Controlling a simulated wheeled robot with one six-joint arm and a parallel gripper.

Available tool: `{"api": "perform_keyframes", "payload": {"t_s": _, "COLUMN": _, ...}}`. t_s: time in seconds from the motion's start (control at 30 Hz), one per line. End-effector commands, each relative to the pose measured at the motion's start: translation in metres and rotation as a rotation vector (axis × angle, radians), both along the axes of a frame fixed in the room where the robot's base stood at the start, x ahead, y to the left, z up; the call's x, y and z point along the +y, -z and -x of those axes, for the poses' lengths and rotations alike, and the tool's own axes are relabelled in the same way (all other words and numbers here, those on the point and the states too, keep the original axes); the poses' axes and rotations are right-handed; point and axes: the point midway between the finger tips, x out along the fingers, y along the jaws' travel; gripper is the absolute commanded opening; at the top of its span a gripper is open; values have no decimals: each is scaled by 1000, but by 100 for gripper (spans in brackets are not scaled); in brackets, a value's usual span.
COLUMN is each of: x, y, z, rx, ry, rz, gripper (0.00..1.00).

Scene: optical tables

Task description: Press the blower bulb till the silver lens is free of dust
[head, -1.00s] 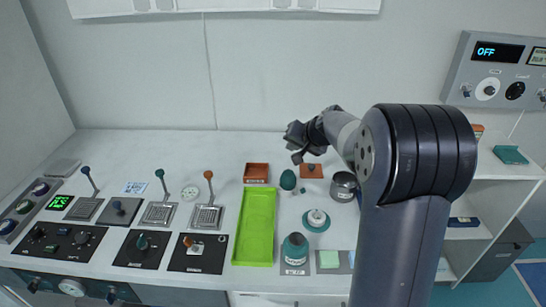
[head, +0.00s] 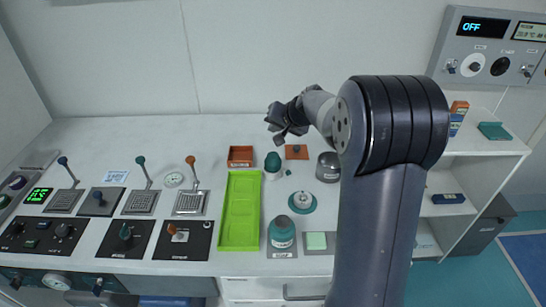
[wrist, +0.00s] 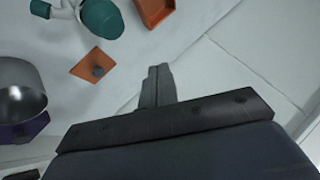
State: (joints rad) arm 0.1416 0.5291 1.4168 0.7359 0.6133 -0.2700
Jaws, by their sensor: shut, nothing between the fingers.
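A teal bulb with a white lower part (head: 273,161), apparently the blower bulb, stands at the back of the bench, right of the green tray. It also shows at the top left of the wrist view (wrist: 102,18). A round silver-white piece on a teal base (head: 302,201), possibly the silver lens, sits nearer the front; dust on it is too small to tell. My gripper (head: 275,119) is above the back of the bench, behind and apart from the bulb. In the wrist view its fingers (wrist: 158,85) are together with nothing between them.
A green tray (head: 240,238), orange tray (head: 240,163), orange plate with a knob (head: 297,152), metal pot (head: 328,166) and teal bottle (head: 282,234) stand close by. Levers and control panels (head: 182,241) fill the left. The wall is close behind my gripper.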

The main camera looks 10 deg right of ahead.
Motion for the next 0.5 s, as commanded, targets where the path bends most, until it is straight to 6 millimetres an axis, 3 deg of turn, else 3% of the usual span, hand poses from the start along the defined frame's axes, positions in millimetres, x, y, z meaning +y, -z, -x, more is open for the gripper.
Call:
{"api": "perform_keyframes", "payload": {"t_s": 0.3, "x": 0, "y": 50, "z": 0, "rx": 2, "ry": 1, "rz": 0, "gripper": 0}}
{"api": "perform_keyframes", "payload": {"t_s": 0.5, "x": 0, "y": 70, "z": 0, "rx": 0, "ry": -1, "rz": 1, "gripper": 0}}
